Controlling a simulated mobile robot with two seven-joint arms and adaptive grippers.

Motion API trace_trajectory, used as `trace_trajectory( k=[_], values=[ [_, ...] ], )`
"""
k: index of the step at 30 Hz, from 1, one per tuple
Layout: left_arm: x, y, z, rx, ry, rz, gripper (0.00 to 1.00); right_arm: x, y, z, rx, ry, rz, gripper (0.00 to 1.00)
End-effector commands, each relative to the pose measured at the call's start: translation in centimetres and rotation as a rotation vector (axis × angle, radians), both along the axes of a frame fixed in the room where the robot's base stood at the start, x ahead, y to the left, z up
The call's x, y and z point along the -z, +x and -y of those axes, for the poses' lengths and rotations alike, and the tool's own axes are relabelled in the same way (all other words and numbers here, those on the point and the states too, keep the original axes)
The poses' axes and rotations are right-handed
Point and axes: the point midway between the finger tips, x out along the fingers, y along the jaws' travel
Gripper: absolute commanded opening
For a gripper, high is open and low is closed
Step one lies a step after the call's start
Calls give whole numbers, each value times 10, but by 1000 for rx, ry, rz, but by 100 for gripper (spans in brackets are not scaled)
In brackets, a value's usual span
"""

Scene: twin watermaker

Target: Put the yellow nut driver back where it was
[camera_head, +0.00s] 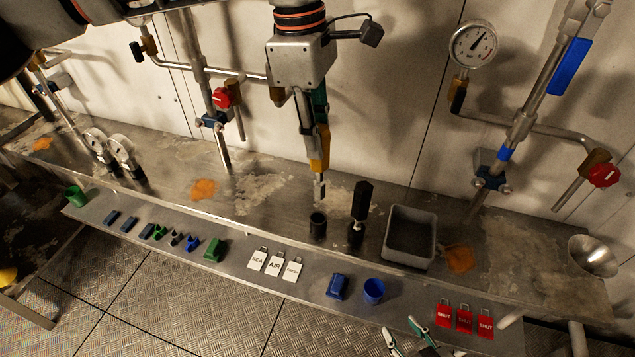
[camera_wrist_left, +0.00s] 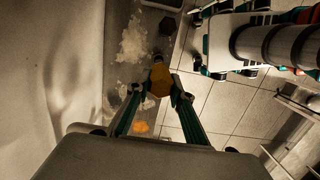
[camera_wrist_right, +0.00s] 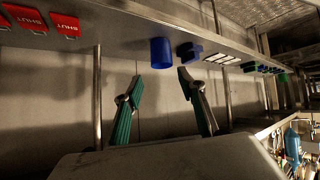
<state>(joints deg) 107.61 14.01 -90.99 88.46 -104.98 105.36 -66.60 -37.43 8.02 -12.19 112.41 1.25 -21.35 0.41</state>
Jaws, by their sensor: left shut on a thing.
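The yellow nut driver (camera_head: 320,150) hangs upright in my left gripper (camera_head: 318,125), its metal socket end pointing down above the bench. The left wrist view also shows its yellow handle (camera_wrist_left: 160,78) between the fingers. Below it on the bench stands a small dark cylindrical holder (camera_head: 318,225); the driver's tip is above this holder and apart from it. A black-handled tool (camera_head: 361,203) stands upright just to the right. My right gripper (camera_head: 405,338) is open and empty, low at the front edge of the shelf; its parted fingers also show in the right wrist view (camera_wrist_right: 160,90).
A grey tray (camera_head: 410,262) and a metal funnel (camera_head: 592,256) stand to the right on the bench. The front ledge carries white tags (camera_head: 274,264), a blue block (camera_head: 338,286), a blue cup (camera_head: 373,291) and red tags (camera_head: 465,318). Pipes with valves and a gauge (camera_head: 474,44) rise behind.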

Motion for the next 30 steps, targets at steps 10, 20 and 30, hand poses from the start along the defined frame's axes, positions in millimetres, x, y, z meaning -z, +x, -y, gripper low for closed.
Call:
trace_trajectory(
  k=[10, 20, 30],
  values=[
    [60, 0, 0, 0, -1, 1, 0, -7, 9, 1, 1, -2, 22, 40],
    [92, 0, 0, -1, -1, -3, 0, -5, 8, 2, 2, -3, 20, 40],
    [106, 0, 0, 0, -1, 2, 0, -5, 8, 2, 2, -4, 20, 40]
  ],
)
